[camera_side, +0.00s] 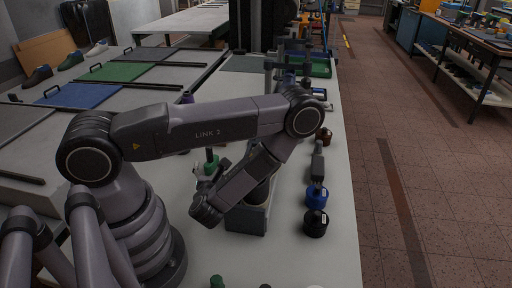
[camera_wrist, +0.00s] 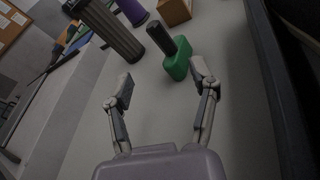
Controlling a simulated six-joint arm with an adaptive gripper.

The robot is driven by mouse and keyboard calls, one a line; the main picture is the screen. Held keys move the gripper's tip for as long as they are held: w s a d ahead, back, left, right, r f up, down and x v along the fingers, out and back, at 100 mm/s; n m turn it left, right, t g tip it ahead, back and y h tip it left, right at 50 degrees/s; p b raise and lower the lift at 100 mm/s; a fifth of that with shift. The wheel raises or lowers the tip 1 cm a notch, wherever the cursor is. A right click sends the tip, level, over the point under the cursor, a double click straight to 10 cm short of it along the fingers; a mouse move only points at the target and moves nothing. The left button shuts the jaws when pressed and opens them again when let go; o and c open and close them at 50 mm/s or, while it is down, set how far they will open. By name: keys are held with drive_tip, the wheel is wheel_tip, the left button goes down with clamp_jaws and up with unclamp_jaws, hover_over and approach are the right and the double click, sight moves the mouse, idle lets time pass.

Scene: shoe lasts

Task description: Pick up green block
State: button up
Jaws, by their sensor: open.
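In the wrist view, a green block (camera_wrist: 178,62) with a dark, rod-like part on top stands on the grey table just beyond my fingertips, nearer the right finger. My gripper (camera_wrist: 164,80) has its two fingers spread wide, with nothing between them but bare table. In the side view, the green block (camera_side: 210,166) shows in part below my arm, with the dark rod rising from it. My gripper's fingers are close beside it there and partly overlap it, so I cannot tell from that view whether they touch.
In the wrist view, a dark ribbed cylinder (camera_wrist: 112,30) stands left of the green block, with a purple thing (camera_wrist: 133,11) and a brown block (camera_wrist: 174,11) behind. In the side view, a blue jar (camera_side: 316,196) and a black jar (camera_side: 315,223) stand near the table's right edge.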

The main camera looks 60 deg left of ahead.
sight(209, 154)
drive_tip(key=x, duration=1.1)
drive_tip(key=shift+w+a, duration=0.2)
clamp_jaws()
